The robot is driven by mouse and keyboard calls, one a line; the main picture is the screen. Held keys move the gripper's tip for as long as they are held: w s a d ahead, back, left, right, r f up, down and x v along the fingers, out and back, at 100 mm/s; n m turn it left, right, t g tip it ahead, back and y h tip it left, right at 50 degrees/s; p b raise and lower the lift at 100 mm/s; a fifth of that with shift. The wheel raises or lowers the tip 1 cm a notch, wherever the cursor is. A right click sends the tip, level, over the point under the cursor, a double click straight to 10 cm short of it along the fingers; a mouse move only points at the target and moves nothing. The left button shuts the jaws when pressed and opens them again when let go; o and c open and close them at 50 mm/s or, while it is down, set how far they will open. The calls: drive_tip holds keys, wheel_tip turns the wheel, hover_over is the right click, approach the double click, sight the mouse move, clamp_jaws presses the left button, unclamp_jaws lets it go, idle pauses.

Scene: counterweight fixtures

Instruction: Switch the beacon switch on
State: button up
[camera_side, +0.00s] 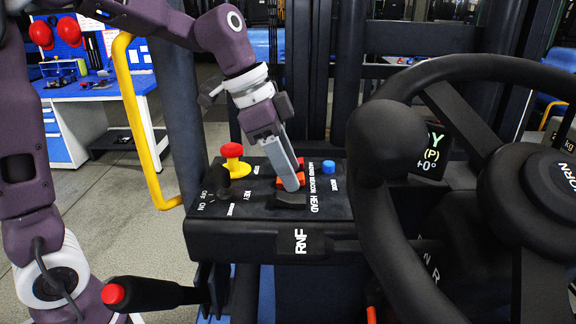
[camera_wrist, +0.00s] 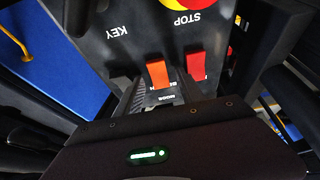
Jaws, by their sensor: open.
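The beacon switch is an orange rocker (camera_side: 301,179) on the black control panel, in line with the BEACON label. In the wrist view the orange rocker (camera_wrist: 158,74) shows clearly, just beyond the fingers. My gripper (camera_side: 292,187) points down at this rocker, and its grey fingers hide part of it in the side view. In the wrist view my gripper (camera_wrist: 160,94) is open, with the dark fingers reaching toward the orange rocker. I cannot tell whether the fingers touch it or which way it is tipped.
A red rocker (camera_wrist: 196,66) sits close beside the orange one. The panel (camera_side: 240,228) also carries a red-and-yellow stop button (camera_side: 232,153), a blue button (camera_side: 328,167) and a key switch (camera_side: 222,183). A large black steering wheel (camera_side: 390,245) stands right of the gripper.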

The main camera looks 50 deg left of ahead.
clamp_jaws()
drive_tip(key=shift+w+d+g+y, duration=0.2)
drive_tip(key=shift+d+g+y, duration=0.1)
drive_tip(key=shift+g+y, duration=0.15)
drive_tip(key=shift+w+d+g+y, duration=0.1)
drive_tip(key=shift+w+g+y, duration=0.05)
drive_tip(key=shift+g+y, duration=0.45)
drive_tip(key=shift+w+d+g+y, duration=0.1)
drive_tip(key=shift+g+y, duration=0.45)
unclamp_jaws()
wheel_tip(320, 180, up, 7)
